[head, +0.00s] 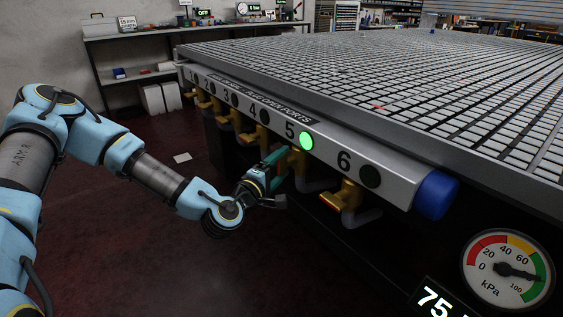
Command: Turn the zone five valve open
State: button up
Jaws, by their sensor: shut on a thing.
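The zone five valve (298,160) is a brass fitting under the number 5 on the table's front rail. A green light (306,141) glows beside that number. My gripper (277,170) is at this valve, coming from the left, and is shut on its handle. The gripper covers most of the handle, so its exact angle is hidden.
The zone six valve (345,198) with an orange handle is close on the right, and its light (370,177) is dark. More brass valves line the rail to the left. The grid table (400,80) overhangs them. A gauge (507,271) stands at lower right.

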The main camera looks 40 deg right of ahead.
dwell(0.3)
jog(key=o, duration=1.2)
jog(key=shift+o, duration=0.2)
jog(key=v, duration=1.1)
jog(key=shift+d, duration=0.1)
